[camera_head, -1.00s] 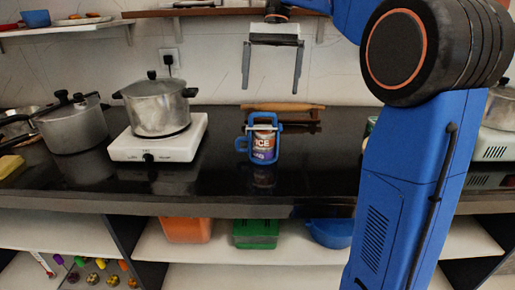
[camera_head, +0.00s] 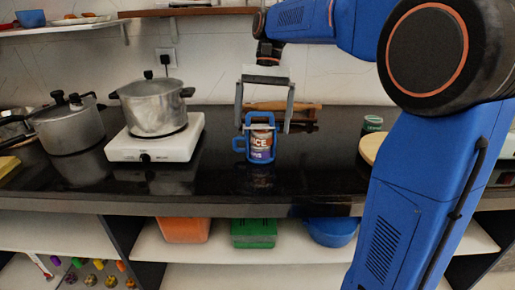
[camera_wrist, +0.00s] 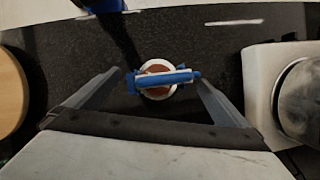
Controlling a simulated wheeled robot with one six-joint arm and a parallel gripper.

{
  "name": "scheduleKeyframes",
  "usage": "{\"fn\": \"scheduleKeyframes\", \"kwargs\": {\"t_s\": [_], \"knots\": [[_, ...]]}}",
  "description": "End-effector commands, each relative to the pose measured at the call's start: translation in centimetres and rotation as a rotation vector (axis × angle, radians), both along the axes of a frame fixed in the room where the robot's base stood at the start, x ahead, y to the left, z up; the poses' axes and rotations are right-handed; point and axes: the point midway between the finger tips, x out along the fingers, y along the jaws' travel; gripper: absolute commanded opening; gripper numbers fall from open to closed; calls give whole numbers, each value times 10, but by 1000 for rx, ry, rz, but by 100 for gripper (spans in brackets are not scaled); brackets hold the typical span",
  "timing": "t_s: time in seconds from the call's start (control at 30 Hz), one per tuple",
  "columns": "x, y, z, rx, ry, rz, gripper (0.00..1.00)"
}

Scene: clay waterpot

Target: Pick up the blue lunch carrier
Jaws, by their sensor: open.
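The blue lunch carrier (camera_head: 261,144) stands upright on the black counter, a can-like body with a printed label in a blue frame with a top handle and a side handle. In the wrist view its blue handle bar (camera_wrist: 165,79) runs across the picture over the round top. My gripper (camera_head: 263,128) is open and empty, pointing down, with its fingers on either side of the carrier's top. In the wrist view the fingers (camera_wrist: 165,82) lie left and right of the handle's ends. Whether they touch it cannot be told.
A white hot plate (camera_head: 157,146) with a metal pot (camera_head: 152,106) stands to the left, with another pot (camera_head: 68,126) beyond. A wooden rack (camera_head: 283,107) lies behind the carrier. A small can (camera_head: 372,123) and a round board (camera_head: 373,148) are to the right. The counter's front is clear.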

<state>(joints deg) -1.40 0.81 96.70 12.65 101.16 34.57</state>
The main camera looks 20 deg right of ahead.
Motion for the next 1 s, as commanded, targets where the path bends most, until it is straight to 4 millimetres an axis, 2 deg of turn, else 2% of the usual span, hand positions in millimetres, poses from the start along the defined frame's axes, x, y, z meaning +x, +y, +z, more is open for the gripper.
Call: {"fn": "scheduleKeyframes", "kwargs": {"t_s": [0.23,0.57,0.87,1.0], "knots": [[0,0,-1,-1,-1,0,100],[0,0,-1,0,0,0,21],[0,1,2,1,-2,1,20],[1,0,16,1,-4,1,20]]}}
